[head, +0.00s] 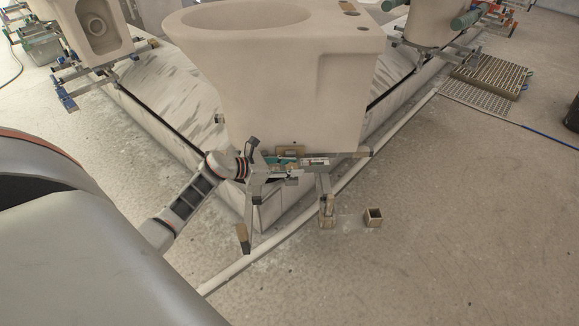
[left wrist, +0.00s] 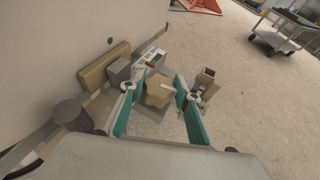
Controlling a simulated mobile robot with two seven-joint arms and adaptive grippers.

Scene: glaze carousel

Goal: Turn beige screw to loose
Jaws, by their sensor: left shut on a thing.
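The beige screw (left wrist: 158,94) shows in the left wrist view as a lobed, star-shaped knob below the pale ceramic toilet. My left gripper (left wrist: 160,84) has one teal finger on each side of the knob and is shut on it. In the head view my left gripper (head: 283,161) reaches in under the front of the toilet (head: 300,95), at the metal stand. The knob cannot be made out there. My right gripper is in neither view.
A metal bracket arm (head: 326,200) stands close to the right of the gripper. A pale rail (head: 330,198) runs along the carousel's edge. The floor at right is mostly free.

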